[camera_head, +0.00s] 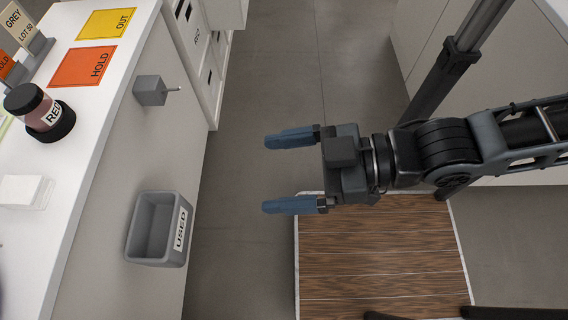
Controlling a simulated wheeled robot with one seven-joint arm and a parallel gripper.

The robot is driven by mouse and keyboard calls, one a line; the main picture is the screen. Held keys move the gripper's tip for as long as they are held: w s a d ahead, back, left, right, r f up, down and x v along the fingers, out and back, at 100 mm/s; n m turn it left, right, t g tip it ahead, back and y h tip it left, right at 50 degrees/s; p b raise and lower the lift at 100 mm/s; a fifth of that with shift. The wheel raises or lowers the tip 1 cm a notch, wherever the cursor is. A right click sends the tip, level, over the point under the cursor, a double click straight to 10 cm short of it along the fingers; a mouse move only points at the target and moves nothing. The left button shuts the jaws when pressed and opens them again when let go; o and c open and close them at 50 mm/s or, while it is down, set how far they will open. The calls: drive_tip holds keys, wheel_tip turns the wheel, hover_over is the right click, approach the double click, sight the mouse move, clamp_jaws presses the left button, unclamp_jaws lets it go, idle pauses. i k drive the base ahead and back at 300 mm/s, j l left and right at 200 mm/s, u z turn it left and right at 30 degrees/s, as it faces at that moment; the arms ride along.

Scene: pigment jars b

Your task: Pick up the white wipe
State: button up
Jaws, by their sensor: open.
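A white wipe (22,188) appears as a small flat white stack in a clear, shallow holder at the left edge of the white counter (75,160). I cannot tell how many wipes are in it. My gripper (278,172) is open and empty, with its two blue fingers pointing left. It is over the floor, well to the right of the counter and apart from the wipe.
A grey bin marked USED (181,228) hangs on the counter's front side. A grey block with a peg (150,90) sticks out above it. A jar (36,107) stands behind the wipe, near orange HOLD (84,67) and yellow OUT mats (106,23).

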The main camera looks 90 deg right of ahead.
sight(23, 192)
drive_tip(key=i+l, duration=0.3)
drive_tip(key=i+l+u, duration=0.35)
drive_tip(key=l+u, duration=0.15)
drive_tip(key=i+l+u, duration=0.1)
drive_tip(key=l+u, duration=0.2)
drive_tip(key=l, duration=0.2)
